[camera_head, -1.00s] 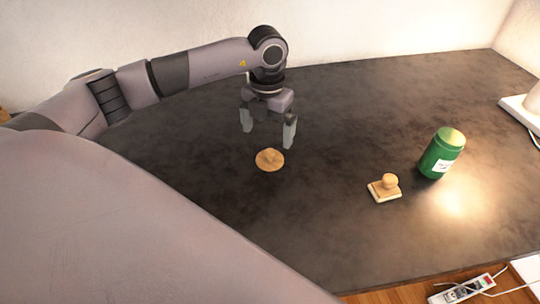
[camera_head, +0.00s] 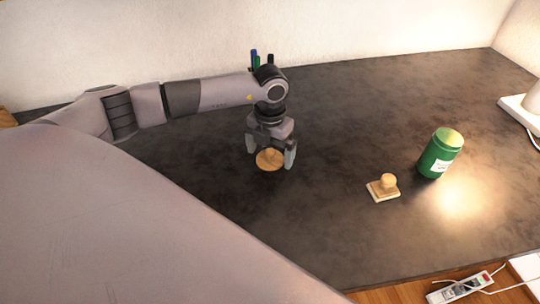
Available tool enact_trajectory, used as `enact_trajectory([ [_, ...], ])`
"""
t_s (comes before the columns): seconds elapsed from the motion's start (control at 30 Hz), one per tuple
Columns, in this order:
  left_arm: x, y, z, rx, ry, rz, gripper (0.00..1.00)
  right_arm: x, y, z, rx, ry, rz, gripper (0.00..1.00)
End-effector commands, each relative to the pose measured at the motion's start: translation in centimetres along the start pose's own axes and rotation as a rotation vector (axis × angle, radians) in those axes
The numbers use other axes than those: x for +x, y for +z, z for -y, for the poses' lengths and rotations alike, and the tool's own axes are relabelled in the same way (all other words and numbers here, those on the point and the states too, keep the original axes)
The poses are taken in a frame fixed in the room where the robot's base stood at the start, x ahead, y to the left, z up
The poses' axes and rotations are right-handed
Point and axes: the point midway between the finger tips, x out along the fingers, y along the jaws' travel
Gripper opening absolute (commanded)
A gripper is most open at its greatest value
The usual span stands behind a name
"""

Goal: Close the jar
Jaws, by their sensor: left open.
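A round, light-wood lid (camera_head: 269,160) lies flat on the dark table. My left gripper (camera_head: 271,159) is open and points down over it, with one finger on each side of the lid. I cannot tell whether the fingers touch it. A green jar (camera_head: 440,154) with a white label stands upright on the right part of the table. Its top looks pale yellowish-green, and I cannot see inside it. My right gripper is not in view.
A wooden stamp-like block with a round knob (camera_head: 384,188) sits left of the jar on the dark table (camera_head: 330,230). A white lamp base (camera_head: 522,108) stands at the far right. A power strip (camera_head: 460,287) lies below the table's front edge.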

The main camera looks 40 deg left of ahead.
Motion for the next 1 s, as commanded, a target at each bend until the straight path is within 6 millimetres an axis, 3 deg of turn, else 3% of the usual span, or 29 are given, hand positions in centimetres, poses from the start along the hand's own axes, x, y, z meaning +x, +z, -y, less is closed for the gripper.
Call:
enact_trajectory([
  [0.33, 0.1, 0.0, 0.0, 0.000, 0.000, 0.001, 1.00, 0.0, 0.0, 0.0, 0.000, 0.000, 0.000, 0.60],
  [0.37, 0.1, 0.0, 0.0, 0.000, 0.000, 0.001, 0.94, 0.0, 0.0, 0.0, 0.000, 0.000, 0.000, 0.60],
  [0.5, 0.1, 0.0, 0.0, 0.000, 0.000, 0.001, 0.48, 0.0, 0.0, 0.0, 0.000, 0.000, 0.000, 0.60],
  [0.53, 0.1, 0.0, 0.0, 0.000, 0.000, 0.001, 0.44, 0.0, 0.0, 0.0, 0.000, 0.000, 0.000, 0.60],
  [0.83, 0.0, 0.1, 0.0, 0.000, 0.000, 0.002, 0.44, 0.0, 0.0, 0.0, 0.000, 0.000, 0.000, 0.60],
  [1.0, -1.1, 0.1, -0.1, -0.001, 0.000, 0.005, 0.44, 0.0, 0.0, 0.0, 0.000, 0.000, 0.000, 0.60],
])
